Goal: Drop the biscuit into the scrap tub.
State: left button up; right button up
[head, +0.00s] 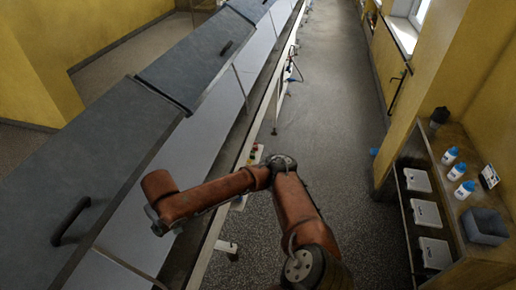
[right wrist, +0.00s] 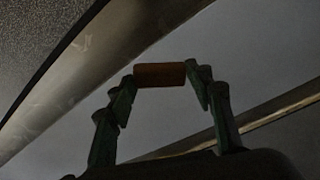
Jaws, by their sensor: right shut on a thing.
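In the right wrist view, the biscuit (right wrist: 160,73) is a small brown bar between the fingertips. My right gripper (right wrist: 162,79) is shut on it, one finger at each end. In the head view, my right arm reaches left over the machine's edge, and the biscuit is hidden there. Only a little of the gripper (head: 161,226) shows below the wrist. A dark grey open tub (head: 484,238) stands on the wooden shelf unit at the right, far from the gripper. I cannot tell whether it is the scrap tub. My left gripper is not in view.
A long machine with grey hinged covers (head: 105,135) and a pale frame runs along the left. The wooden shelf unit (head: 455,205) holds several white bottles (head: 457,172) and white boxes (head: 425,213). The grey floor (head: 325,110) between them is clear.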

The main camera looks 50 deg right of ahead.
aim_at(484, 233)
jog(key=k, duration=0.35)
jog(key=z, duration=0.95)
jog(key=i, duration=0.2)
jog(key=z, duration=2.15)
